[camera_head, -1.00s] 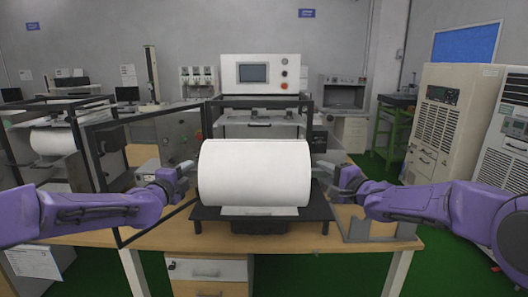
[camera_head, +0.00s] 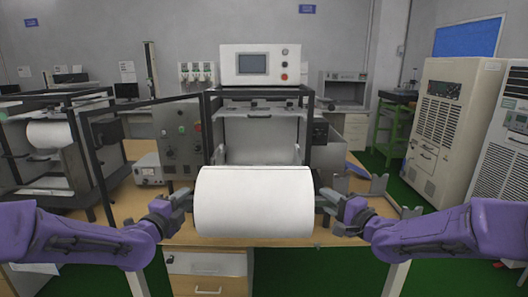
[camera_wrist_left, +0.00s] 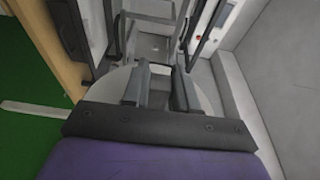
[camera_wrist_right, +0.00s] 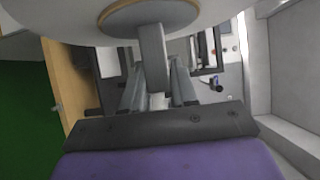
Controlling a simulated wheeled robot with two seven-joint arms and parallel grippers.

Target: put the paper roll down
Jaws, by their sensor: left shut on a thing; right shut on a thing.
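The large white paper roll (camera_head: 253,203) lies sideways between my two grippers, in front of the machine in the head view. My left gripper (camera_head: 183,200) is at its left end and my right gripper (camera_head: 326,201) at its right end; both are shut on it. In the left wrist view the fingers (camera_wrist_left: 160,85) reach against the pale roll end. In the right wrist view the roll's end (camera_wrist_right: 195,12) shows with a brown core ring (camera_wrist_right: 108,18), a finger close against it. The roll hides what is below and behind it, so I cannot tell whether it touches anything.
The machine (camera_head: 260,68) with a black frame and open front bay (camera_head: 262,135) stands behind the roll. A wooden table (camera_head: 170,235) lies beneath, with a grey bracket (camera_head: 383,190) at right. A control box (camera_head: 180,135) and black bars (camera_head: 98,165) stand left.

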